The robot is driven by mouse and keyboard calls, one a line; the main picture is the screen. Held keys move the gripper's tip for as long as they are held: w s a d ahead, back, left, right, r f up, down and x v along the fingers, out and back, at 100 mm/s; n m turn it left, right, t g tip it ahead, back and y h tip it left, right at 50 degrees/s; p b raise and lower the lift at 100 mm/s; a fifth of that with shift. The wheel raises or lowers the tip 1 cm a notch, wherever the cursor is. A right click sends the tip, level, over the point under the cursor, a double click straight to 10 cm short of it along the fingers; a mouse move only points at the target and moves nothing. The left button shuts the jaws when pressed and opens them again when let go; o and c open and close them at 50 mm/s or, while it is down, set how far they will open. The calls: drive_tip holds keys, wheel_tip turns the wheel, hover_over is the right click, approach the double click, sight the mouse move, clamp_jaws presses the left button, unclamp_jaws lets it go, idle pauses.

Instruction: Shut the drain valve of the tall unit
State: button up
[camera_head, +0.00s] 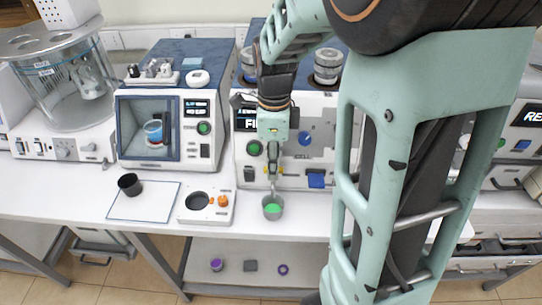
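The tall unit (315,115), a white and blue machine with a partly hidden display, stands mid-bench behind my arm. My gripper (272,178) points down in front of its lower face, around where a small outlet shows. The drain valve itself is not clearly visible; my gripper covers that spot. I cannot tell whether the fingers touch the valve or are open or shut. A grey cup (273,207) with green liquid in it stands on the bench just below the fingertips.
A blue knob (305,138), green button (254,148) and blue block (316,179) are close to my gripper. Left are a small stand (207,205), a black cup (130,184) and a windowed machine (160,125). My arm hides much of the right side.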

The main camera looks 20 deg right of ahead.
wheel_tip(320, 180, up, 12)
idle(0.4)
